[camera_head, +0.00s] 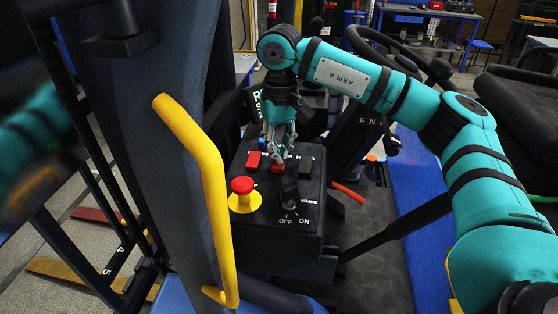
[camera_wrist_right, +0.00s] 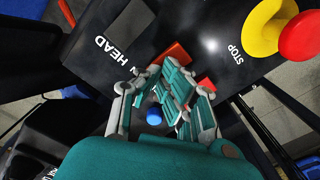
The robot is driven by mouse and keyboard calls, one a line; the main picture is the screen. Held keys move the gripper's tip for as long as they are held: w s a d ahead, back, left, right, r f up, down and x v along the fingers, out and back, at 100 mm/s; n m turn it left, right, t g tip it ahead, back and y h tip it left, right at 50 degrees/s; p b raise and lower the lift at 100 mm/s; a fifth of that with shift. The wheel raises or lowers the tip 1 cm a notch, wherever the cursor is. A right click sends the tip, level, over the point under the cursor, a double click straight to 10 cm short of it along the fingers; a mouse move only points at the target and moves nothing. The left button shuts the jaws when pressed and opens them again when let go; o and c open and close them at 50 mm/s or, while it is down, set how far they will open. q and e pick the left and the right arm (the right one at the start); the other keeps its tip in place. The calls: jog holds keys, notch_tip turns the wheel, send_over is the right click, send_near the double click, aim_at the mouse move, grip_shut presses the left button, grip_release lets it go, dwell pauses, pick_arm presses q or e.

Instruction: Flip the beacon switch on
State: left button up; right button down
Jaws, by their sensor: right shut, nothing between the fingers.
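A black control box (camera_head: 262,232) stands in the middle of the head view. On its top are a left red rocker switch (camera_head: 253,160), a second red rocker (camera_head: 278,168) and a black rocker (camera_head: 305,166). No beacon label is readable, so I cannot tell which switch is the beacon's. My right gripper (camera_head: 279,156) points down, shut and empty, with its fingertips at the second red rocker. I cannot tell whether they touch it. In the right wrist view, the closed fingers (camera_wrist_right: 178,92) partly cover red rockers near the HEAD lettering. My left gripper is not in view.
A red stop button (camera_head: 242,186) on a yellow base and a black OFF/ON knob (camera_head: 289,194) stand nearer on the box. A yellow grab handle (camera_head: 207,170) rises at its left. A steering wheel (camera_head: 393,52) and black seat (camera_head: 520,105) lie behind and right.

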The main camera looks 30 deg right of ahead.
jog(key=shift+f, duration=0.2)
jog(key=shift+r, duration=0.15)
jog(key=shift+r+p, duration=0.55)
jog(key=shift+r, duration=0.1)
jog(key=shift+r+p, duration=1.85)
jog(key=shift+r, duration=0.95)
jog(key=shift+f, duration=0.15)
